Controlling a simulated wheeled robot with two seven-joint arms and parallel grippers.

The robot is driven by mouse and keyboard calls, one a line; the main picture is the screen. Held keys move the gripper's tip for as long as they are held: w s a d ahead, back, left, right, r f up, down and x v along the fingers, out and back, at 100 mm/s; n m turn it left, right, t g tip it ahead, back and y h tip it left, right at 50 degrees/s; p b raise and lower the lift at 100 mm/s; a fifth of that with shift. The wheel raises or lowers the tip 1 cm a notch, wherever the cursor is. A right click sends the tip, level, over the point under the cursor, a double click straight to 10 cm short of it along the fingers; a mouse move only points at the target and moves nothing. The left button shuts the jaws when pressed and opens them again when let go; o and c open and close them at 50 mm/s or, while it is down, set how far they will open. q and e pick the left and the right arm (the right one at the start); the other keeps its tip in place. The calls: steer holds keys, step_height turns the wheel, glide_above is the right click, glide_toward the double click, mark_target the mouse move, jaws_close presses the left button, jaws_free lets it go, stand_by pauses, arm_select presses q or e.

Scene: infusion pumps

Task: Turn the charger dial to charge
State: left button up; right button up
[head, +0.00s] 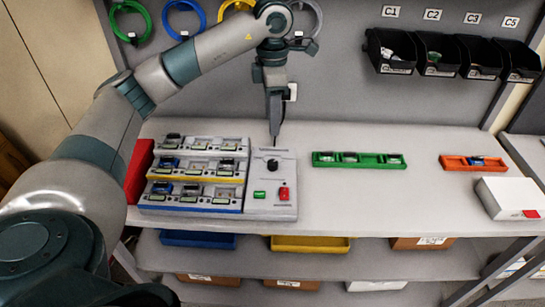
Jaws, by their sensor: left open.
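The charger (262,205) is a pale box on the bench, left of the middle. A black dial (272,165) sits on its upper part. Below the dial are a green button (259,195) and a red switch (284,193). My left gripper (275,138) points down from above, with its tips just above or behind the dial. I cannot tell whether they touch it. It appears to hold nothing. The dial's pointer and markings are too small to read. My right gripper does not show.
Racks of small pump units (197,172) adjoin the charger on the left, with a red bin (139,170) beyond. A green tray (358,160), an orange tray (473,163) and a white box (509,198) stand to the right. The bench front between is clear.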

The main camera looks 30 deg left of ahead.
mark_target(272, 162)
arm_select(q)
step_height(272, 162, down, 13)
steer(key=p, duration=0.4)
steer(key=shift+f+p, duration=0.35)
steer(key=shift+f, duration=0.45)
steer(key=c, duration=1)
